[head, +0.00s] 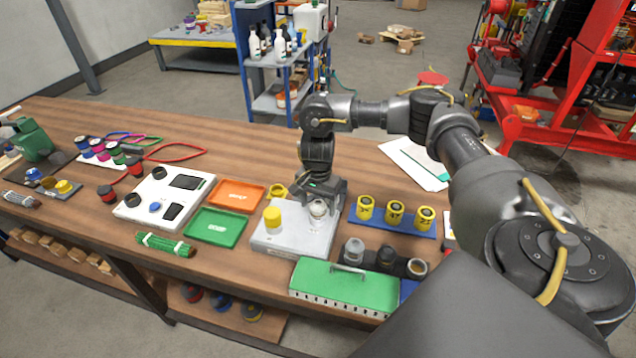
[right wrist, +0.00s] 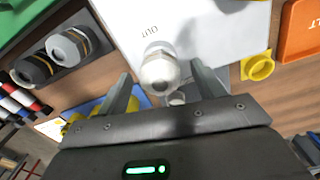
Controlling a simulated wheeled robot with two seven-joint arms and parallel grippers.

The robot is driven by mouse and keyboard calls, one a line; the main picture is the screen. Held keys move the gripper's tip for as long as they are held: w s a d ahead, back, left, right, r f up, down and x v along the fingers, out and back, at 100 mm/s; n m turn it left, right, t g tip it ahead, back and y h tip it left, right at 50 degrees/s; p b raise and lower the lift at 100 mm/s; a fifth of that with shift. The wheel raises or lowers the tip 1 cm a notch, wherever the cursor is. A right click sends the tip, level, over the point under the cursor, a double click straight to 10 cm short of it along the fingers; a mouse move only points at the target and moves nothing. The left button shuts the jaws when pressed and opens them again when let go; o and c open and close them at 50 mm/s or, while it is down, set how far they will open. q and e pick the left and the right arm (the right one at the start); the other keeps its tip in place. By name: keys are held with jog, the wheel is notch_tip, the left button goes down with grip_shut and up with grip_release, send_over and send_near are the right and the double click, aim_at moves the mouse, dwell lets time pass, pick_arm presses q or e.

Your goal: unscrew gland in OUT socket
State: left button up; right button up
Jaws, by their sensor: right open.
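A pale grey block (head: 288,240) sits on the bench; in the right wrist view its white face (right wrist: 215,30) carries the printed word OUT. A silver gland (right wrist: 158,70) stands in the socket beside that word; it also shows in the head view (head: 318,208). My right gripper (head: 322,200) is over the block from above. In the right wrist view its open fingers (right wrist: 162,82) are on either side of the gland, with a gap visible at each side. The gland's lower part is partly hidden. My left gripper is not in view.
A yellow cap (head: 272,217) stands on the same block, left of the gland. Orange (head: 236,196) and green (head: 217,228) trays lie left.

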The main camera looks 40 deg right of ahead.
notch_tip(320, 180, up, 10)
jog(key=shift+p, duration=0.3)
dwell(0.3)
